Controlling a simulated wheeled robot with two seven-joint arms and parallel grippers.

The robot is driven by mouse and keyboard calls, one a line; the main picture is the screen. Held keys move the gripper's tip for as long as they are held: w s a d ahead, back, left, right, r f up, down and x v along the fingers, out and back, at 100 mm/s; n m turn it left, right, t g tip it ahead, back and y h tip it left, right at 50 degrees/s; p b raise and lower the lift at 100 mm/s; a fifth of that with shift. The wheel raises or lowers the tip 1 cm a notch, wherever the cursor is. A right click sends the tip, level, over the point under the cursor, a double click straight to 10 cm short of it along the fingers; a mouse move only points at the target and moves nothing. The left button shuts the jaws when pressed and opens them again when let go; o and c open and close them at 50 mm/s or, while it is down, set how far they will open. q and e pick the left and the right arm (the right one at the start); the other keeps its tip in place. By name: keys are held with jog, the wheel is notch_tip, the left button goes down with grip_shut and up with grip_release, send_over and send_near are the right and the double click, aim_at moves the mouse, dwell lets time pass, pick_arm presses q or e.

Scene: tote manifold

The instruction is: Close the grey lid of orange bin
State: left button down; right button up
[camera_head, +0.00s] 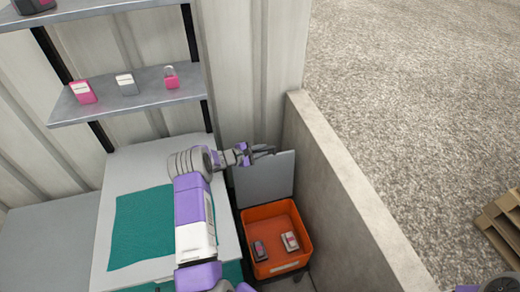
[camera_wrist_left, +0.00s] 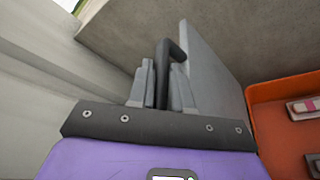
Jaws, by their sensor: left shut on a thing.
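The orange bin (camera_head: 270,216) stands on the floor between the table and a low concrete wall; its wall also shows at the right of the left wrist view (camera_wrist_left: 272,126). Its grey lid (camera_head: 265,180) is raised, standing nearly upright at the bin's far side, and shows as a grey panel in the left wrist view (camera_wrist_left: 212,75). My left gripper (camera_head: 262,150) is at the lid's upper edge. In the left wrist view its fingers (camera_wrist_left: 161,85) are shut on the lid's black handle (camera_wrist_left: 170,52). My right gripper is not in view.
Inside the bin lie a dark item (camera_head: 259,251) and a pale and pink item (camera_head: 290,241). The concrete wall (camera_head: 345,195) runs close along the bin's right. A table with a green mat (camera_head: 150,225) is to the left, below a shelf (camera_head: 130,98) with small items.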

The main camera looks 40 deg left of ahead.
pick_arm(q)
jog(key=s+d+f, duration=0.3)
jog(key=s+d, duration=1)
jog(key=d, duration=0.2)
jog(key=shift+d+b, duration=0.3)
jog(key=shift+d, duration=0.1)
jog(key=shift+w, duration=0.1)
jog(key=c, duration=1.1)
grip_release()
jog(key=shift+r, duration=0.2)
notch_tip(320, 180, up, 10)
jog(key=shift+f+p, duration=0.1)
jog(key=shift+p, duration=0.9)
